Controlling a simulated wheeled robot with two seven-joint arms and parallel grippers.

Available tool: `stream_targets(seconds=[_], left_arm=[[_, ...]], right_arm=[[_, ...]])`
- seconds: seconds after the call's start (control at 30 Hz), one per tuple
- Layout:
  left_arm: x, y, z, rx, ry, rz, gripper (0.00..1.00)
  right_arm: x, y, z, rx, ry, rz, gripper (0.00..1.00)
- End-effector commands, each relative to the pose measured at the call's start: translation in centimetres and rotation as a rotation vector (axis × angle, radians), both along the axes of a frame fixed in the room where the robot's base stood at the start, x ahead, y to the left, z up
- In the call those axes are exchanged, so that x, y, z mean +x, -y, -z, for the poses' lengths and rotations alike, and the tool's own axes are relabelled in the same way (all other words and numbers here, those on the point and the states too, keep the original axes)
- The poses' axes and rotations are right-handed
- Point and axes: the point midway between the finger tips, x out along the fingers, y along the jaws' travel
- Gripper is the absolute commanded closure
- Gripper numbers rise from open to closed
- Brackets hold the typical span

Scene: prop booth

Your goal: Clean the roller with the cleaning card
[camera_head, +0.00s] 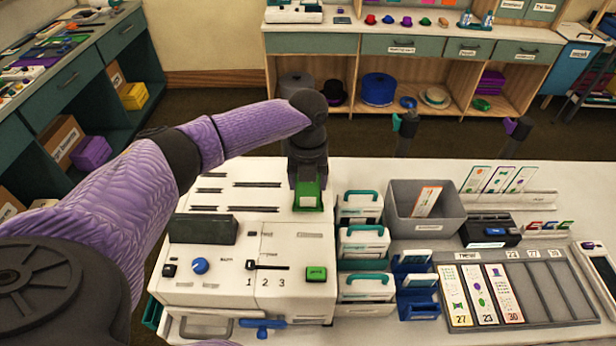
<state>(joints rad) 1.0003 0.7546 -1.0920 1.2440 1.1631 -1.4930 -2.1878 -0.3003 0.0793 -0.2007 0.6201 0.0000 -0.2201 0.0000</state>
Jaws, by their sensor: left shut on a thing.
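A white machine (225,289) stands at the left of the table, with a blue knob, a slider marked 1 2 3 and a green button on its front. My left gripper (308,186) points down over the back right of its top. It is shut on a green piece with a pale edge (308,201), which looks like the cleaning card. The piece is at the machine's top; I cannot tell whether it touches or enters a slot. I cannot make out the roller. My right gripper is not in view.
White cases with teal handles (364,243) stand right of the machine. Beyond are a grey bin (410,228) holding a card, a black device (488,232) and a grey card tray (545,290). A blue lever (262,327) sticks out at the machine's front.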

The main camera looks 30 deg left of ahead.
Motion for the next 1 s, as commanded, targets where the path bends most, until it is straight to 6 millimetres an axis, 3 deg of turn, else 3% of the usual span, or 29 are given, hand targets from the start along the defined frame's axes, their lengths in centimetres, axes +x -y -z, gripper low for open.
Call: stream_targets(seconds=[1.0], left_arm=[[0.0,0.0,3.7,-0.001,0.001,0.000,0.48]], right_arm=[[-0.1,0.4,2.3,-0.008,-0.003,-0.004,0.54]])
